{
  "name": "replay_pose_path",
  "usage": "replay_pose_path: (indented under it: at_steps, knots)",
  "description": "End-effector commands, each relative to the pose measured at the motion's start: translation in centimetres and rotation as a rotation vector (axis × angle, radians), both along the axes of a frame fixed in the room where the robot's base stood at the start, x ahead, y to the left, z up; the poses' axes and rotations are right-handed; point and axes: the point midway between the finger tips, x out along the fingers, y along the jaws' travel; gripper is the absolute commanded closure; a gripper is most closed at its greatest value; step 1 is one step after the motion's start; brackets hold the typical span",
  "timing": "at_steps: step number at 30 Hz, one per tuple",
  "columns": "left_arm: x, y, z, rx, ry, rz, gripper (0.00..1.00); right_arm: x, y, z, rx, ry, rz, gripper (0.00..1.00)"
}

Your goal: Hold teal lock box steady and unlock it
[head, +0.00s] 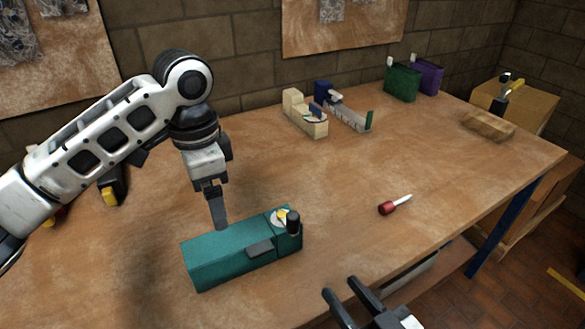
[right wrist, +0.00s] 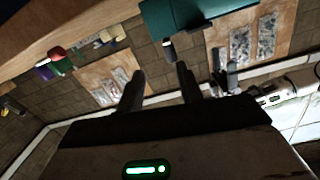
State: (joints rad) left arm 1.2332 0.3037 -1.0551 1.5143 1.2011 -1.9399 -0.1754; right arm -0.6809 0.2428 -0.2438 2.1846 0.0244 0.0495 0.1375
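The teal lock box (head: 215,262) lies near the front edge of the table. On its right end are a pale round dial with a yellow piece (head: 281,216) and a black knob (head: 293,223); a grey plate (head: 261,248) sits on its front edge. My left gripper (head: 219,222) points down at the box's back edge; its fingers overlap in this view, and contact is unclear. My right gripper (head: 348,299) is open and empty, right of the box, by the table's front edge. In the right wrist view the teal box (right wrist: 205,10) is at the top, beyond the open fingers (right wrist: 160,85).
A red-handled screwdriver (head: 394,205) lies right of the box. A beige block device (head: 305,114), a grey-and-green fixture (head: 350,116), and green (head: 402,83) and purple (head: 428,77) boxes stand at the back. A wooden block (head: 488,126) lies at the far right. The middle table is mostly clear.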

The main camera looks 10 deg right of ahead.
Motion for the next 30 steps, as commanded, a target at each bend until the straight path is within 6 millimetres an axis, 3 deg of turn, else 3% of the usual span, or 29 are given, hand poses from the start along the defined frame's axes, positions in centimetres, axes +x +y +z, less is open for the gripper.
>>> replay_pose_path:
  at_steps: [5,10,15,18,23,27,30]
  knots:
    - [0.0,0.0,0.0,0.0,0.0,0.0,0.13,2.5,2.8,4.1,0.02,-0.205,0.077,0.64]
    - [0.0,0.0,0.0,0.0,0.0,0.0,0.13,4.1,7.5,10.4,0.041,-0.507,0.234,0.64]
    - [0.0,0.0,0.0,0.0,0.0,0.0,0.13,2.7,13.4,16.5,0.03,-0.861,0.512,0.64]
    - [0.0,0.0,0.0,0.0,0.0,0.0,0.13,0.6,16.5,18.5,-0.006,-1.043,0.713,0.64]
    - [0.0,0.0,0.0,0.0,0.0,0.0,0.13,-2.8,20.2,18.7,-0.134,-1.27,1.081,0.64]
    - [0.0,0.0,0.0,0.0,0.0,0.0,0.13,-4.5,21.5,16.4,-0.331,-1.378,1.432,0.64]
    - [0.0,0.0,0.0,0.0,0.0,0.0,0.13,-4.3,21.1,13.8,-0.527,-1.386,1.684,0.64]
